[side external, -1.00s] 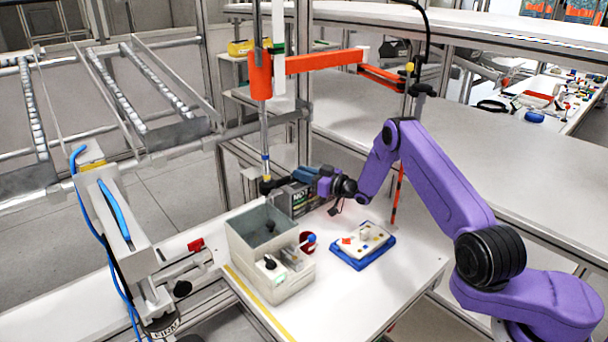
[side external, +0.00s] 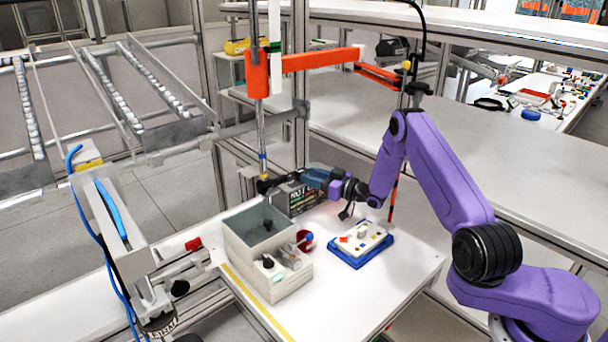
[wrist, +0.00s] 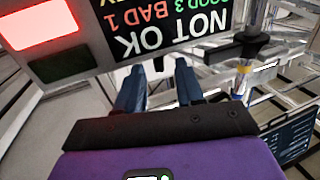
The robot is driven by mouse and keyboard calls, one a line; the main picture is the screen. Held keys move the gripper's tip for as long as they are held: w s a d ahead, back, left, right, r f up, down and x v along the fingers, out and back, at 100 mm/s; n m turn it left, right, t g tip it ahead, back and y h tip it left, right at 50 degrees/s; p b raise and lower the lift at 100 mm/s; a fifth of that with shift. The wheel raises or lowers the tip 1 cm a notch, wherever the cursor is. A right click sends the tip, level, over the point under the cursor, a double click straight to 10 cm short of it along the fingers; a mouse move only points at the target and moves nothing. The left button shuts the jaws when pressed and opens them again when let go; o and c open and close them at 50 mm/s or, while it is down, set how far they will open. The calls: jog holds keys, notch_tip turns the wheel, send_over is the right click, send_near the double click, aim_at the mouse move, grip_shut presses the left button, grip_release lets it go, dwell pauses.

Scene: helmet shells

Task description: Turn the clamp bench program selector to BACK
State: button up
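The clamp bench appears to be the pale beige box unit (side external: 262,262) with an open-topped bin, in the side view. A small black knob (side external: 268,262) sits on its front ledge beside a light-coloured fitting. I cannot tell for sure that this knob is the program selector, and its marks are too small to read. My gripper (side external: 308,176) is above and behind the unit, near a display panel. In the wrist view my gripper (wrist: 160,86) has its two fingers apart with nothing between them. The knob does not show there.
The display panel (wrist: 165,25) reads NOT OK, with a lit red lamp (wrist: 38,22). A vertical rod (side external: 262,135) hangs from an orange arm (side external: 310,60) beside my gripper. A red cup (side external: 305,240) and a blue tray (side external: 345,258) stand right of the unit.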

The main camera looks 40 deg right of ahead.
notch_tip(320, 180, up, 7)
jog(key=shift+s, duration=0.35)
jog(key=shift+d, duration=0.1)
